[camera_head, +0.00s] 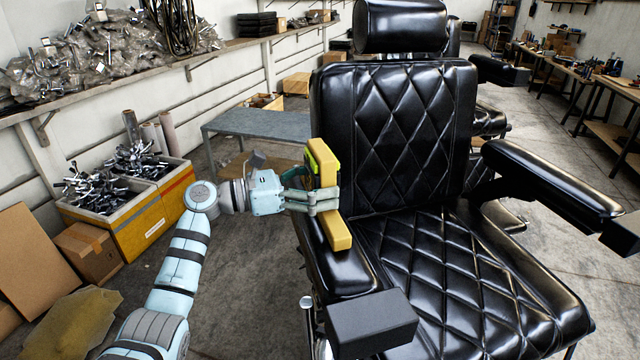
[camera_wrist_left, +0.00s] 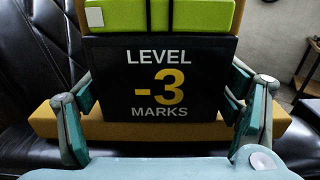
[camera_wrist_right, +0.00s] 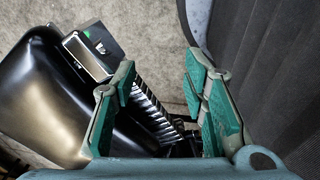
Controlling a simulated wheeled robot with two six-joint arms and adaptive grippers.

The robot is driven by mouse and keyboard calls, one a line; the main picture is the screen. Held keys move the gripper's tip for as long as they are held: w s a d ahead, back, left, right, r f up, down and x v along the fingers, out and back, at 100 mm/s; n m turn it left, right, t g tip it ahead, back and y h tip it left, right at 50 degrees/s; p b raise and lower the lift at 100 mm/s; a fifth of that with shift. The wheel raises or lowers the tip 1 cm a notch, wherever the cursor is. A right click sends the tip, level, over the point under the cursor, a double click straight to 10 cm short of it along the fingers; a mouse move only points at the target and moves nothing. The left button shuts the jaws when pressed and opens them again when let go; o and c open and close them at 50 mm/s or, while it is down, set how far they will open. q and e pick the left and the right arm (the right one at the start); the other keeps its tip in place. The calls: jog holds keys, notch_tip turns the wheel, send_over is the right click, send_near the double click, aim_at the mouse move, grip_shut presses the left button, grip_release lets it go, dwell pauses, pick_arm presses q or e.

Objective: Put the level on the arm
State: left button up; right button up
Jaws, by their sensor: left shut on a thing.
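The level is a yellow bar (camera_head: 337,232) with a green-and-black part, at the chair's left-hand arm in the head view. In the left wrist view its black panel reads "LEVEL -3 MARKS" (camera_wrist_left: 160,85), with a green part above and a yellow bar behind. My left gripper (camera_head: 312,200) is shut on the level, fingers on both sides of the panel (camera_wrist_left: 163,98). The black padded chair arm (camera_head: 345,275) is under the level; I cannot tell whether they touch. My right gripper (camera_wrist_right: 158,68) is open and empty; it is outside the head view.
The black quilted seat (camera_head: 460,280) and other arm (camera_head: 550,180) lie to the right. A yellow crate (camera_head: 150,220) of metal parts and a grey table (camera_head: 258,124) stand to the left. In the right wrist view, a metal bracket (camera_wrist_right: 88,57) and ribbed part (camera_wrist_right: 153,110) are near the fingers.

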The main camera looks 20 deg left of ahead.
pick_arm(q)
jog(key=shift+f, duration=0.1)
jog(key=o, duration=1.3)
jog(key=shift+o, duration=0.2)
jog(key=b+v, duration=0.2)
jog(key=v, duration=1)
